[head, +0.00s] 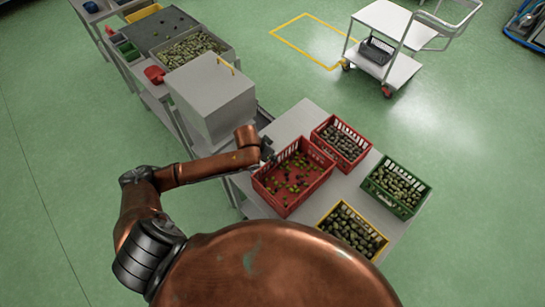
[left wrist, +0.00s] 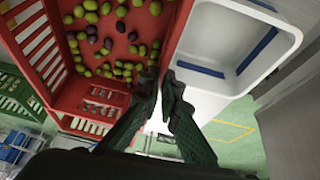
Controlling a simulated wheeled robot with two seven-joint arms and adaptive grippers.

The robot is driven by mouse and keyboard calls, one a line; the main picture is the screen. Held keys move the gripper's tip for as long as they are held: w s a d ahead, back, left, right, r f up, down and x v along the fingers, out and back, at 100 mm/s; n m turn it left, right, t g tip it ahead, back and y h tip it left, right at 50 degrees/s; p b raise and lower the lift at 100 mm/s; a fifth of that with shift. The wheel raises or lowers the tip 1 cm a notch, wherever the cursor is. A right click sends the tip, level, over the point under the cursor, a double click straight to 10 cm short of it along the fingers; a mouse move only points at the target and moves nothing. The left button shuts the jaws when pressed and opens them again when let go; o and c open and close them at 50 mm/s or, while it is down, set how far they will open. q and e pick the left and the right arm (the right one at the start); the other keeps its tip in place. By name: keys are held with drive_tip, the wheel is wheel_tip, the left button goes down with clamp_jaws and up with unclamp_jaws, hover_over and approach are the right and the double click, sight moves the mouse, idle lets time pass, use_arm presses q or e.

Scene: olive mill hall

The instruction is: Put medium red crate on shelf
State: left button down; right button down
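Two red crates stand on the light table. The larger red crate (head: 312,188) holds scattered green and dark olives, and it fills the upper left of the left wrist view (left wrist: 112,75). The smaller red crate (head: 352,158) behind it is full of olives. My left gripper (head: 268,152) is at the larger crate's back-left wall; in the left wrist view its fingers (left wrist: 160,76) are close together, one on each side of that wall. The crate sits level on the table. A trolley (head: 385,18) with an upper and a lower shelf stands at the back. My right gripper is not in view.
A green crate (head: 415,207) and a yellow crate (head: 383,242), both full, stand on the same table (head: 290,122). A grey box-shaped unit (head: 212,92) and a bench line stand left. A dark crate (head: 376,50) is on the trolley's lower shelf. Green floor is open at right.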

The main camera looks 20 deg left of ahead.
use_arm(q)
drive_tip(key=c, duration=2.5)
unclamp_jaws()
drive_tip(key=o, duration=0.3)
drive_tip(key=shift+o, duration=0.2)
